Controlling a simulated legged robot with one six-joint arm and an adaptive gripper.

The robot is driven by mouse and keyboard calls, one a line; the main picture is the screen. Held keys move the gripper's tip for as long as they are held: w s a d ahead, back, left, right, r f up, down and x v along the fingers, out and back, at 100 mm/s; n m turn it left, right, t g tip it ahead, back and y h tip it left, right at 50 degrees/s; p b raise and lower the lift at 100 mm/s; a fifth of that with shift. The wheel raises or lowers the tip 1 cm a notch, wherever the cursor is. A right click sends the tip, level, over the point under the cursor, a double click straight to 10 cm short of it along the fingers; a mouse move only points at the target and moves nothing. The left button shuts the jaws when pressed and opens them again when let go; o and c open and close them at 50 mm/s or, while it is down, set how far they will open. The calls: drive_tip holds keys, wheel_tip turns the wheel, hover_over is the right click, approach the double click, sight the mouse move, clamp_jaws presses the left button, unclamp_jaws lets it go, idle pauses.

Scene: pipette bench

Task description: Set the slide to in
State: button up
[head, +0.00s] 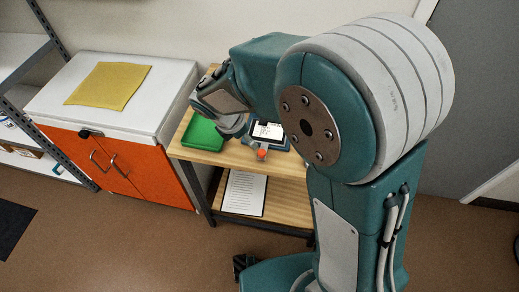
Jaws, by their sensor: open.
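A dark blue tray or device (283,143) with a white labelled face stands on the wooden bench (215,157), partly hidden behind my arm. A small part with an orange-red top (262,153) and a grey base sits at its front edge. I cannot make out which part is the slide or how it is set. My gripper (236,130) is open and empty, above the bench between the green tray and the blue device. It appears apart from both, though its exact height is hard to tell.
A green tray (203,135) stands at the bench's left. A clipboard with paper (244,193) lies on the lower shelf. An orange cabinet (140,168) with a white top and yellow cloth (108,86) stands to the left, beside metal shelving (20,70). The brown floor in front is mostly free.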

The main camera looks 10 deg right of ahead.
sight(261, 152)
drive_tip(key=x, duration=1)
drive_tip(key=shift+d, duration=0.1)
